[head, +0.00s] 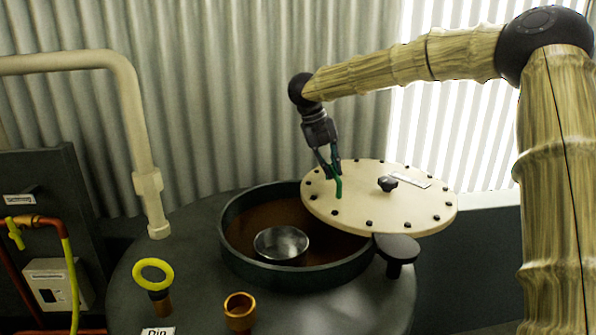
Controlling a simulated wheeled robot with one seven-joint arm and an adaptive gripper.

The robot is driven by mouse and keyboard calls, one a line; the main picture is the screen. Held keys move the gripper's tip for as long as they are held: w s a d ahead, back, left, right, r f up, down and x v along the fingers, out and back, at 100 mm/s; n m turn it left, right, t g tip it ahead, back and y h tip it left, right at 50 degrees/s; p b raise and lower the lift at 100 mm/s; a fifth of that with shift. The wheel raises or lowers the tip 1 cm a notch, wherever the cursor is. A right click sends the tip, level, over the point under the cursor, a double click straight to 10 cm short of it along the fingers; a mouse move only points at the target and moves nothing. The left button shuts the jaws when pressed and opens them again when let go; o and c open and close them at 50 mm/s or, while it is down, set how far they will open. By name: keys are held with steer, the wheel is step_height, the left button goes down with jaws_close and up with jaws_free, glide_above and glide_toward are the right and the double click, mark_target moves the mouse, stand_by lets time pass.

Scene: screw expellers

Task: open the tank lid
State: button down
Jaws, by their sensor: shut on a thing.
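The tank lid (371,215) is a round cream disc with dark bolts around its edge and a black knob near its middle. It is swung to the right and covers only part of the dark tank opening (233,253). The opening shows brown contents and a metal bowl (281,243) inside. My gripper (335,178) is above the lid's left part, shut on a green handle (338,187) that stands up from the lid. A dark round pivot piece (397,247) sits at the lid's front right edge.
A yellow ring handle (153,274) and a copper-coloured fitting (239,308) stand on the tank top at the front left. A cream pipe (137,130) comes down at the left. A corrugated wall (230,80) stands behind.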

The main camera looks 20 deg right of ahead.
mark_target(358, 183)
steer(key=d+m, duration=0.1)
steer(key=d, duration=0.1)
steer(key=d+m, duration=0.1)
steer(key=d, duration=0.2)
steer(key=s+d, duration=0.1)
steer(key=d, duration=0.1)
steer(key=shift+d+m+g, duration=0.15)
steer(key=shift+m+g, duration=0.25)
steer(key=shift+s+d+m+y, duration=0.3)
steer(key=shift+d+m, duration=0.1)
steer(key=shift+d, duration=0.4)
steer(key=c, duration=1.5)
jaws_free()
steer(key=shift+o, duration=0.2)
steer(key=shift+r, duration=0.1)
steer(key=v, duration=1.1)
steer(key=shift+w+r, duration=0.2)
steer(key=shift+r, duration=0.15)
